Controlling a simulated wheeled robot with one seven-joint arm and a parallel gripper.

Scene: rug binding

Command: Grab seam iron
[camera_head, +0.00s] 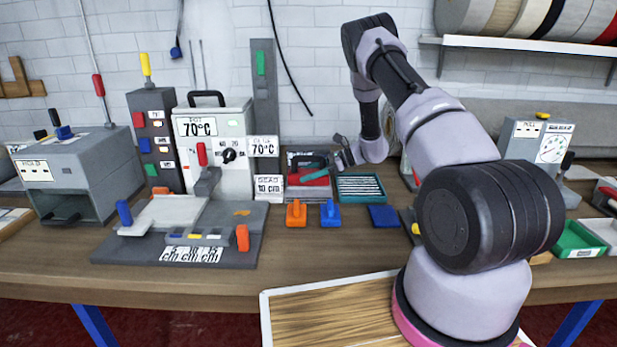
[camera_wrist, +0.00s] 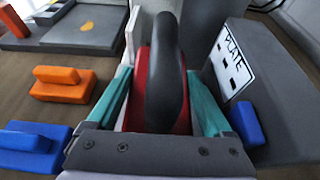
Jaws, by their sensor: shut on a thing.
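The seam iron (camera_wrist: 165,85), with a red body and a thick black handle, fills the middle of the wrist view. My gripper (camera_wrist: 160,100) has its teal fingers on either side of the red body and is shut on it. In the head view the gripper (camera_head: 314,173) is low at the back of the bench, and a red part of the iron (camera_head: 309,180) shows by a dark stand. The iron's underside is hidden, so I cannot tell whether it touches the stand.
Orange (camera_head: 296,214) and blue (camera_head: 330,214) handled blocks lie in front. A 70°C box (camera_head: 222,155) stands at left.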

